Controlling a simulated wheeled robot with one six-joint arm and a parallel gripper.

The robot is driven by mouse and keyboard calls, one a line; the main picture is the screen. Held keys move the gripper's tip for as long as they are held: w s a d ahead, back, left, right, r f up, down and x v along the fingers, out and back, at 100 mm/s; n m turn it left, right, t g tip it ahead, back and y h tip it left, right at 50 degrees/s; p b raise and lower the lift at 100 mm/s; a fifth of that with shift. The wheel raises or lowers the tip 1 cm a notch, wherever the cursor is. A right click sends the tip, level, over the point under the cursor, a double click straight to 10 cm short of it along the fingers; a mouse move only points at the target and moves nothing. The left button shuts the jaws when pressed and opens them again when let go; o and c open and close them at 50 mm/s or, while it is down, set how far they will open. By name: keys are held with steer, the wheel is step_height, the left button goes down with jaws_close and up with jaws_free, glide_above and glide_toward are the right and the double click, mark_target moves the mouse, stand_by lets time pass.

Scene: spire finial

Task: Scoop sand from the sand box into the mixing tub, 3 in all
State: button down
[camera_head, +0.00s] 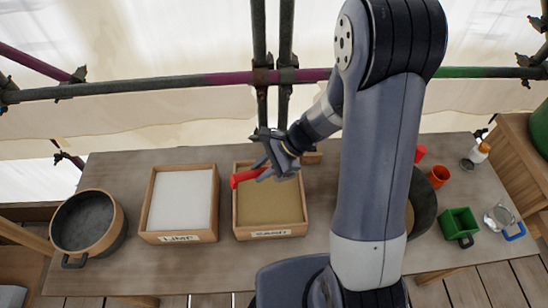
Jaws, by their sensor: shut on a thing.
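The sand box (242,222) is a wooden box labelled SAND, filled with tan sand, near the middle of the table. My gripper (268,173) is over the back part of this box, shut on a red tool (244,178), likely a scoop. The red part points left over the box's back left edge; I cannot tell whether it holds sand or touches it. A round dark tub (88,222) with a tan rim and a handle stands at the far left and looks empty. A dark round vessel (424,208) is partly hidden behind my arm at right. I cannot tell which is the mixing tub.
A wooden box labelled LIME (181,201), with white powder, stands between the left tub and the sand box. Scaffold pipes (150,87) cross behind the table.

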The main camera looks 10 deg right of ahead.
steer(key=shift+a+f, duration=0.35)
steer(key=shift+a, duration=0.05)
step_height(320, 180, down, 10)
steer(key=d+y+b, duration=0.1)
steer(key=y+b, duration=0.1)
steer(key=b, duration=0.7)
steer(key=shift+w+d+r+b, duration=0.15)
steer(key=shift+w+r+b, duration=0.05)
steer(key=shift+b, duration=0.15)
steer(key=r+p, duration=0.1)
steer(key=r, duration=0.2)
steer(key=a+r+h+p, duration=0.1)
steer(key=r+p, duration=0.1)
steer(key=r, duration=0.1)
steer(key=r+h+p, duration=0.1)
steer(key=r, duration=0.2)
steer(key=shift+s+a, duration=0.2)
steer(key=shift+s, duration=0.1)
steer(key=shift+w, duration=0.1)
